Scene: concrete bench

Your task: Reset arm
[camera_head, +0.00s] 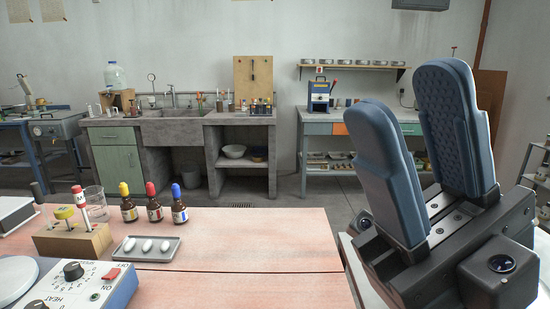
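My gripper (412,105) fills the right side of the head view, close to the camera. Its two blue padded fingers point upward and stand apart, with background showing between their upper parts. I see nothing held between them. The gripper is to the right of the pinkish table (240,232) and looks clear of it. The rest of my arm is mostly out of the picture.
On the table stand dropper bottles with yellow (128,204), red (152,204) and blue (178,206) caps. Nearby are a grey tray (172,255) with white pieces, a wooden block (58,240), a glass beaker (97,205) and a hotplate (85,285). The table's right part is bare.

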